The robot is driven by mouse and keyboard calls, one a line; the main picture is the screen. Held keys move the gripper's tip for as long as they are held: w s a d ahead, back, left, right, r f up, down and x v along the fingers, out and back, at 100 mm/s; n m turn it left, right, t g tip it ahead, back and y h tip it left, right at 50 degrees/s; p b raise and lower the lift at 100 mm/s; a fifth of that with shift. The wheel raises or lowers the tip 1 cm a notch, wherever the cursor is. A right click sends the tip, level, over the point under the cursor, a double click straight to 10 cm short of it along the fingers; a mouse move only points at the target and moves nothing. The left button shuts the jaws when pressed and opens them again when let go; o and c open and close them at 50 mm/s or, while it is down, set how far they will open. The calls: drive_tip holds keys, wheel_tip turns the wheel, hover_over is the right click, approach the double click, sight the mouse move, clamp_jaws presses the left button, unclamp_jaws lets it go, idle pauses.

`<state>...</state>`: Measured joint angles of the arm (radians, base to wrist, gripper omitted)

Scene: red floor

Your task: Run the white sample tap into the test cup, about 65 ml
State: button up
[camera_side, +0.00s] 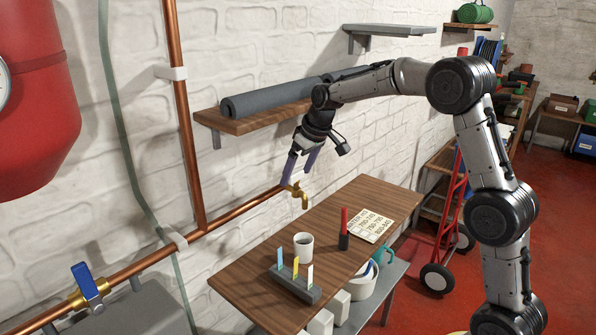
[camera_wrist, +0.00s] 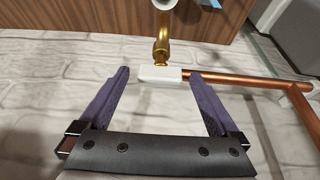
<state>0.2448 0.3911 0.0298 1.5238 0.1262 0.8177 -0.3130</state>
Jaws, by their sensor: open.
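The sample tap is brass (camera_side: 305,201) on the end of a copper pipe at the wall. In the wrist view, its brass spout (camera_wrist: 163,40) points to the top and its white handle (camera_wrist: 158,73) lies crosswise between my fingertips. My gripper (camera_side: 296,182) is open, its purple fingers at the tap; in the wrist view my gripper (camera_wrist: 158,75) has one finger on each side of the handle, with gaps. The white test cup (camera_side: 304,254) stands upright on the wooden table, apparently under the spout; its edge shows in the wrist view (camera_wrist: 165,3). No water is visible.
On the table (camera_side: 232,284) are a grey block with coloured strips (camera_side: 295,285), a red-and-black marker (camera_side: 344,230) and a written card (camera_side: 367,225). A shelf with a grey roll (camera_side: 268,99) is above the tap. A blue-handled valve (camera_side: 88,283) is at lower left.

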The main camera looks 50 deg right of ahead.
drive_tip(key=c, duration=1.4)
drive_tip(key=shift+o, duration=0.2)
drive_tip(key=shift+d+n+y, duration=0.1)
drive_tip(key=shift+n+y, duration=0.4)
drive_tip(key=shift+n, duration=0.8)
drive_tip(key=o, duration=1.4)
drive_tip(key=shift+c, duration=0.2)
